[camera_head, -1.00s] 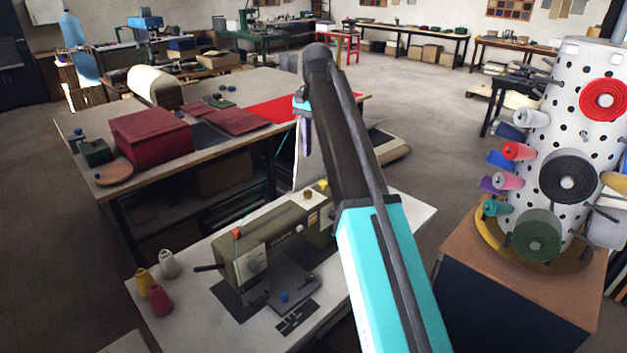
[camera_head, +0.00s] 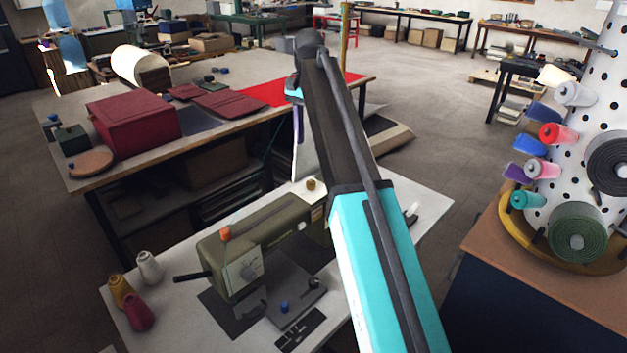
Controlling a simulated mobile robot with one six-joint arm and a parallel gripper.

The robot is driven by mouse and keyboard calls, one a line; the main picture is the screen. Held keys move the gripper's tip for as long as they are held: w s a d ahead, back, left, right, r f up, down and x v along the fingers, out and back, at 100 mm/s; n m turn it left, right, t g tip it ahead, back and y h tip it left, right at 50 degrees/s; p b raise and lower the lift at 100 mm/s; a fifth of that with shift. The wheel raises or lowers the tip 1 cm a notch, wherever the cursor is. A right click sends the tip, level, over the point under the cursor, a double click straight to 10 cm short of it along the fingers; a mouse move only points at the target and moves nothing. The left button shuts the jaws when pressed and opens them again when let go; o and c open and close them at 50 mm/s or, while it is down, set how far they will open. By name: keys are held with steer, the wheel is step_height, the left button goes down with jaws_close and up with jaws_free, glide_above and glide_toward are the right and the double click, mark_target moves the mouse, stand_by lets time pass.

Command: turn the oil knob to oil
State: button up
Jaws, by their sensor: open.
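An olive-green sewing machine (camera_head: 267,232) stands on a white table (camera_head: 180,318) in the lower middle. A brass-coloured knob (camera_head: 311,184) sits at its far end, and an orange piece (camera_head: 225,234) is on its near end. A blue knob (camera_head: 284,306) and a small dark knob (camera_head: 314,283) are on the grey plate beside it. I cannot tell which part is the oil knob, and no lettering is readable. My arm rises across the middle and covers the machine's right end.
Three thread cones (camera_head: 150,267) stand at the white table's left corner. A larger worktable (camera_head: 75,178) with a dark red box (camera_head: 135,120) is behind. At right, a dotted white column (camera_head: 590,130) with coloured rolls stands on a brown-topped cabinet (camera_head: 478,232). Open floor lies beyond.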

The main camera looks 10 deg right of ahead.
mark_target(311, 181)
steer(key=shift+d+r, duration=0.1)
steer(key=shift+d, duration=0.05)
steer(key=shift+d, duration=0.1)
steer(key=shift+f, duration=0.2)
steer(key=shift+f+p, duration=2.15)
steer(key=shift+f, duration=4.6)
steer(key=c, duration=1.1)
